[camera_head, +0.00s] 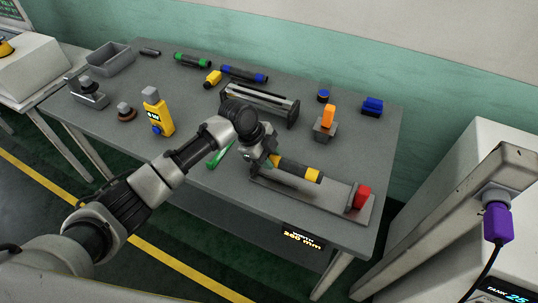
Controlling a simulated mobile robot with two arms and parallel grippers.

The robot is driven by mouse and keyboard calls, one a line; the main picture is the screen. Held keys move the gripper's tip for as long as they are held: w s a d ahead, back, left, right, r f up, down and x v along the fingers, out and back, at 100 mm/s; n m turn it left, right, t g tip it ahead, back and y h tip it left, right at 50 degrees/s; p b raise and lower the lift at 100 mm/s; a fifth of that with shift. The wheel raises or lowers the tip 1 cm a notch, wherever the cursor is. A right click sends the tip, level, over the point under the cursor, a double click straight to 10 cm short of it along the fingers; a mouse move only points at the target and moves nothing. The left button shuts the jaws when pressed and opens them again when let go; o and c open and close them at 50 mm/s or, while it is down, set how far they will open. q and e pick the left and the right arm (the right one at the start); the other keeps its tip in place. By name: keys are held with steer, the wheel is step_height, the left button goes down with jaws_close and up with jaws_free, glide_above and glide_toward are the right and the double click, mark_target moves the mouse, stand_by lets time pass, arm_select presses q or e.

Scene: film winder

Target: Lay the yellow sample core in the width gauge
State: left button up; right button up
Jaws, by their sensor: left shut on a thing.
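The dark sample core with yellow bands (300,170) is at the near right of the table, lying level over the width gauge. The width gauge is a long grey plate (327,204) with a red block (361,197) at its right end. My left gripper (273,160) is shut on the core near its left end. A dark shadow lies on the plate beneath the core; I cannot tell whether the core touches the plate. The gauge's left end is partly hidden by my gripper. My right gripper is not in view.
A dark slotted rack (260,103) stands behind my gripper. A grey block with an orange top (327,122) and a blue item (372,106) stand at the back right. A yellow device (157,113) is at the left. A lit display (303,242) hangs on the front edge.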

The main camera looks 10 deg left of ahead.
arm_select(q)
steer(key=shift+f, duration=0.45)
steer(key=o, duration=1)
steer(key=shift+c, duration=1.3)
steer(key=shift+r+p, duration=2.9)
steer(key=shift+r, duration=0.7)
steer(key=shift+f, duration=0.15)
